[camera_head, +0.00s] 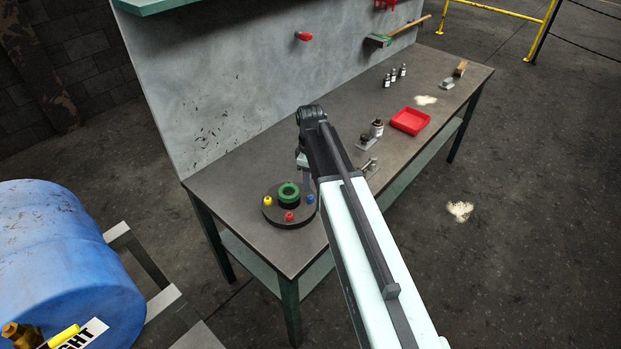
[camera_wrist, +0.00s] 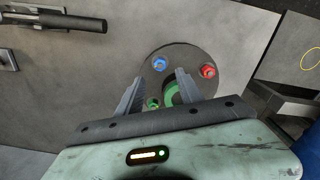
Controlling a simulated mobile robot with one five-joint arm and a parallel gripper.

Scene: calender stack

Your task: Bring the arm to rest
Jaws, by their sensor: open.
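The disc bears a green ring (camera_head: 289,192) and yellow, red and blue knobs. In the wrist view my gripper (camera_wrist: 159,76) has its two fingers spread, with nothing held between them. The disc (camera_wrist: 185,55) lies beyond the fingers there. The green ring (camera_wrist: 171,92) shows between the fingers and is partly hidden by the gripper body. My arm hides part of the bench in the head view.
The workbench (camera_head: 237,176) has a grey back panel. Open floor lies to the right.

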